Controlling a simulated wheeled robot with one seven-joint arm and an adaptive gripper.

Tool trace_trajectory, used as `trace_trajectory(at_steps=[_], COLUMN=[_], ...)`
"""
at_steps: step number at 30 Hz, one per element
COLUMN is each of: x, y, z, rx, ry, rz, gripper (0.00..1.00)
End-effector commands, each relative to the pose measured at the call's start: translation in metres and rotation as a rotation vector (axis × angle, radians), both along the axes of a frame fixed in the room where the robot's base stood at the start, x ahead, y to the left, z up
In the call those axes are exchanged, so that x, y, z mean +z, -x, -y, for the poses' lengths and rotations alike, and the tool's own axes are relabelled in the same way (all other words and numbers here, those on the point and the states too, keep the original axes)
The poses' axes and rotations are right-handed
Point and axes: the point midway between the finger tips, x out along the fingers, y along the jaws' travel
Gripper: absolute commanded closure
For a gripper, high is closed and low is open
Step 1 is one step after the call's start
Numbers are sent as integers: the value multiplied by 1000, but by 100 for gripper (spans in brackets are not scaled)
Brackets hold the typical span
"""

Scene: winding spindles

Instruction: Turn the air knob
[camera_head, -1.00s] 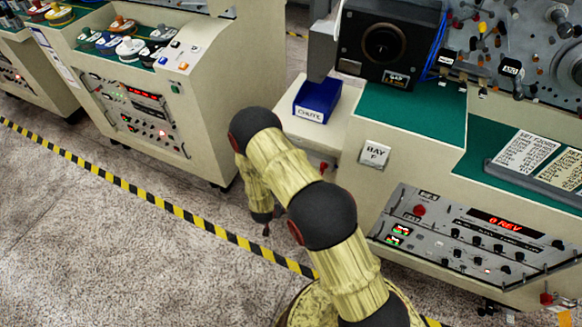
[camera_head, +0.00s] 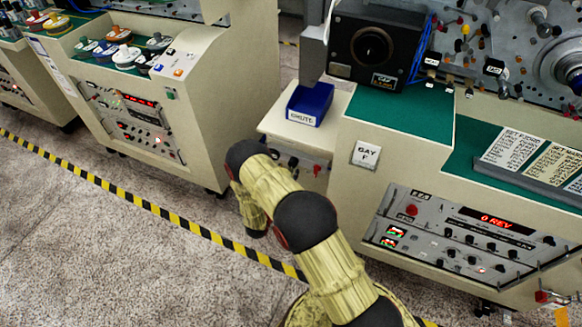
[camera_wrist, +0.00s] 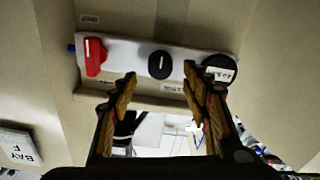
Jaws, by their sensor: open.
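In the wrist view, a pale panel (camera_wrist: 130,50) carries a red knob (camera_wrist: 95,56) on the left, a round black knob (camera_wrist: 160,64) with a white line in the middle, and a larger black round part (camera_wrist: 219,69) with a white label on the right. The small labels are too blurred to read, so I cannot tell which one is marked air. My gripper (camera_wrist: 160,82) is open and empty. In the head view, my arm hides the gripper and part of the panel.
A blue chute bin (camera_head: 309,103) sits on the ledge above the panel. Another console (camera_head: 215,90) stands left. Floor is open beyond the striped tape (camera_head: 150,205).

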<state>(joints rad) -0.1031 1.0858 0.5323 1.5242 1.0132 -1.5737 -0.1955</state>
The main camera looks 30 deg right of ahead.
Motion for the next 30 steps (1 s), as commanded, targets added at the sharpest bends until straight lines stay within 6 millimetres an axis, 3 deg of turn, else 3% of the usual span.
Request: trace_trajectory(at_steps=[9, 20, 30], x=[-2, -1, -1], y=[-25, -28, -28], z=[32, 35, 35], rx=[1, 2, 2], ry=[-1, -2, -2], rz=[-1, -1, -1], gripper=[52, 52, 71])
